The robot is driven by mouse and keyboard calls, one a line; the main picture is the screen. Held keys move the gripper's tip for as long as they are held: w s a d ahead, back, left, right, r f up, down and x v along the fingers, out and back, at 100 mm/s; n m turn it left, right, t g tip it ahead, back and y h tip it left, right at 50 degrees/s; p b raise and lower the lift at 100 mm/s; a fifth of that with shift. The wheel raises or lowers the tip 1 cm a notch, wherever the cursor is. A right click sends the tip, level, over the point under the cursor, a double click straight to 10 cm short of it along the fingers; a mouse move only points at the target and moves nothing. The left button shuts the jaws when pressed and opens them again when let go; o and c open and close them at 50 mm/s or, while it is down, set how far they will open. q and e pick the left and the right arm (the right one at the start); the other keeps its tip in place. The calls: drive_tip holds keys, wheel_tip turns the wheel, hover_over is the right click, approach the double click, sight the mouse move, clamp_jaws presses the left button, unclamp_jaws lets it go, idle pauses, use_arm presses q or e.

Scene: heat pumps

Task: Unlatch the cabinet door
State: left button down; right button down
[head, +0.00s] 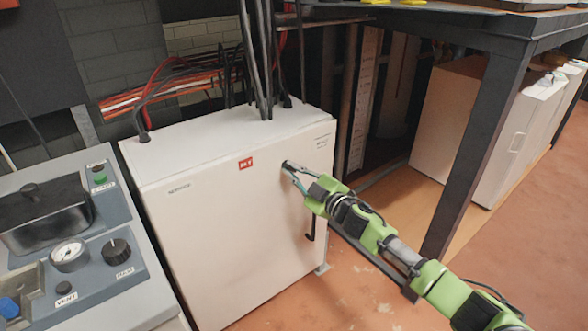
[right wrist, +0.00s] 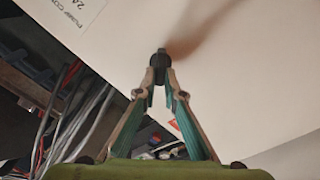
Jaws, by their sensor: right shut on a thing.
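The white cabinet (head: 225,235) stands in the middle of the head view, its front door closed. A small black latch (head: 287,163) sits high on the door's right part. My right gripper (head: 292,171) reaches it from the lower right and is shut on it. In the right wrist view the fingertips (right wrist: 161,84) close around the dark latch knob (right wrist: 160,58) against the pale door. Its exact turn is hard to tell. A black handle (head: 311,222) hangs lower on the door, partly beside my arm. My left gripper is out of view.
A grey control console (head: 75,245) with a gauge and knobs stands close at the left. Black cables (head: 262,60) rise from the cabinet top. A dark table leg (head: 478,150) stands at the right, behind my arm. The reddish floor (head: 350,300) in front is clear.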

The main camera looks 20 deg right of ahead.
drive_tip(key=n, duration=0.2)
drive_tip(key=shift+a+f+n, duration=0.1)
drive_tip(key=shift+n, duration=0.3)
drive_tip(key=n, duration=0.5)
drive_tip(key=shift+a+f+b, duration=0.1)
drive_tip(key=shift+f+b, duration=0.2)
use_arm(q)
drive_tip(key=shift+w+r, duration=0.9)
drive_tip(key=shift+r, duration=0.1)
use_arm(e)
drive_tip(key=shift+n, duration=0.6)
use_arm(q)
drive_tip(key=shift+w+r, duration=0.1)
use_arm(e)
drive_tip(key=c, duration=2.1)
unclamp_jaws()
drive_tip(key=shift+c, duration=0.2)
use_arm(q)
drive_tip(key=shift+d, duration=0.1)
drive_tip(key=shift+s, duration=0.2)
